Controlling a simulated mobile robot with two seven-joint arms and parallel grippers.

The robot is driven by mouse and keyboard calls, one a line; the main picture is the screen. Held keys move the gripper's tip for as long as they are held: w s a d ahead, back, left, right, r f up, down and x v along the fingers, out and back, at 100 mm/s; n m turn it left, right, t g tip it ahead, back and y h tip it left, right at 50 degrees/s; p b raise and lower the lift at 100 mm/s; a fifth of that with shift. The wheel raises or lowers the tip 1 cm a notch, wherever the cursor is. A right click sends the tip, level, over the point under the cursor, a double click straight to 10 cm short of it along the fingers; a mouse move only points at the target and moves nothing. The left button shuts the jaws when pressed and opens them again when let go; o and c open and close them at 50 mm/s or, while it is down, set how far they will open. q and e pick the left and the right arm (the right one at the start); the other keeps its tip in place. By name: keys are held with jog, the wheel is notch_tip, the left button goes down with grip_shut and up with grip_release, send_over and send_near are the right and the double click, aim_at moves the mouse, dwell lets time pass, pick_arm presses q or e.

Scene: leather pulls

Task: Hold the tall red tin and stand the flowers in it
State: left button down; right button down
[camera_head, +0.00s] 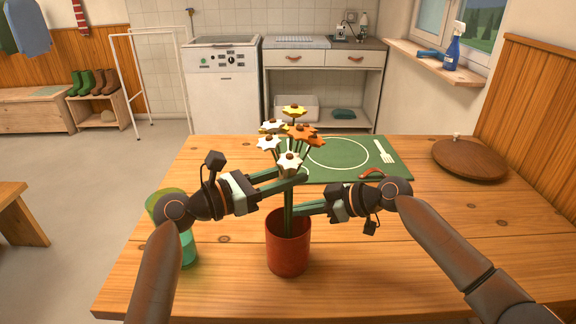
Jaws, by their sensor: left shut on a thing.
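The bunch of flowers (292,133) has white, yellow and orange heads and green stems, and stands roughly upright above the tin. My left gripper (300,178) is shut on the flowers just under their heads. The tall red tin (288,250) stands upright on the table, and the lower stems run down into its mouth. My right gripper (298,209) reaches in from the right at the tin's rim, by the stems. I cannot tell whether its fingers are closed on the rim, on the stems or on nothing. The stem ends are hidden inside the tin.
A green translucent cup (187,247) stands left of the tin, partly behind my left arm. A round brown wooden board (470,160) lies at the right. The table's right front is clear.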

pick_arm(q)
jog(key=shift+f, duration=1.6)
pick_arm(e)
jog(key=shift+f, duration=0.15)
pick_arm(q)
jog(key=shift+c, duration=2.4)
grip_release()
jog(key=shift+a, duration=0.1)
jog(key=v, duration=1.2)
pick_arm(e)
jog(key=c, duration=1)
grip_release()
